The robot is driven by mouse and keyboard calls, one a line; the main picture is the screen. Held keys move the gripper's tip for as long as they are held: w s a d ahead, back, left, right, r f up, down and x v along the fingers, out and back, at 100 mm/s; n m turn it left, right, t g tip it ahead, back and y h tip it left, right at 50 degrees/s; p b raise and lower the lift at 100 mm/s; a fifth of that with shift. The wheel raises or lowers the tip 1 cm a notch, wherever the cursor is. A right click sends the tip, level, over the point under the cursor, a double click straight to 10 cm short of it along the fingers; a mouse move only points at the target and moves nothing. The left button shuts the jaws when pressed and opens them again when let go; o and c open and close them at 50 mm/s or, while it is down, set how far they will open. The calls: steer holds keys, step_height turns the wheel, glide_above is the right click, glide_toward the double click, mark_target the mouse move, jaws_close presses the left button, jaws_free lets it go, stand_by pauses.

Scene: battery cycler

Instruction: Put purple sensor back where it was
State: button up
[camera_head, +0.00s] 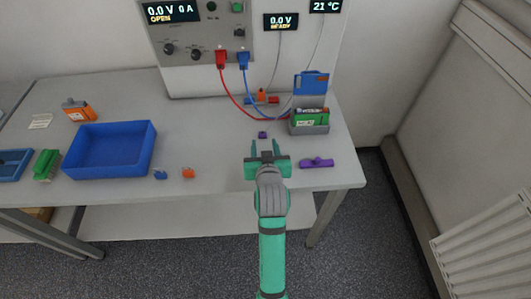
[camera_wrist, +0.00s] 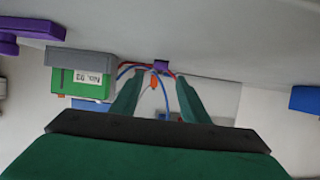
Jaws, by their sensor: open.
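A small purple block (camera_head: 263,135), which looks like the purple sensor, sits on the table just beyond my gripper. It also shows in the wrist view (camera_wrist: 161,66), ahead of the gap between my fingers. A longer purple piece with a raised knob (camera_head: 317,162) lies near the table's right front; part of it shows in the wrist view (camera_wrist: 30,32). My gripper (camera_head: 265,150) is open and empty, apart from both purple things. It also shows in the wrist view (camera_wrist: 156,78), where the picture is upside down.
A grey holder (camera_head: 311,129) with a green battery (camera_head: 309,116) and raised blue lid (camera_head: 311,83) stands right of the block. Red and blue cables run to the cycler panel (camera_head: 203,38). A blue tray (camera_head: 108,150) stands left.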

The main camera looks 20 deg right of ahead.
steer(key=v, duration=0.5)
steer(key=shift+s+a+r, duration=0.15)
steer(key=shift+s+r, duration=0.05)
steer(key=shift+s, duration=0.05)
steer(key=shift+w, duration=0.1)
